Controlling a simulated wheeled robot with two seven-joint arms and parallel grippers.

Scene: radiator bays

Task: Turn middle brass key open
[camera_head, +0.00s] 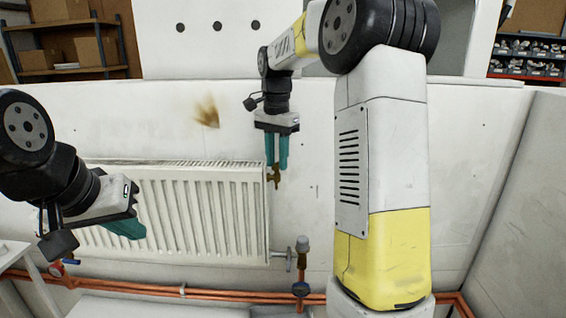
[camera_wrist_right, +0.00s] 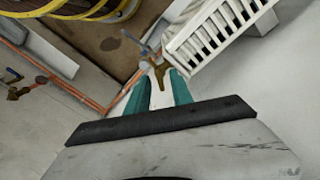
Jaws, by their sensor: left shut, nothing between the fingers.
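A small brass key (camera_head: 276,177) sits at the upper right corner of the white radiator (camera_head: 200,212). My right gripper (camera_head: 276,166) points down just above it, its two teal fingers apart. In the right wrist view the brass key (camera_wrist_right: 158,69) shows between and just beyond the fingertips of my right gripper (camera_wrist_right: 159,77). I see a gap around it; contact is not clear. Only this brass key is plain at the radiator's top, so I cannot tell its place among others. My left gripper (camera_head: 127,229) is shut and empty, in front of the radiator's left part.
Copper pipes (camera_head: 210,294) run low along the wall. A valve with a grey cap (camera_head: 301,245) stands right of the radiator's lower corner. A blue-handled valve (camera_head: 70,262) is at lower left. A brass fitting (camera_wrist_right: 14,93) shows at left in the wrist view.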

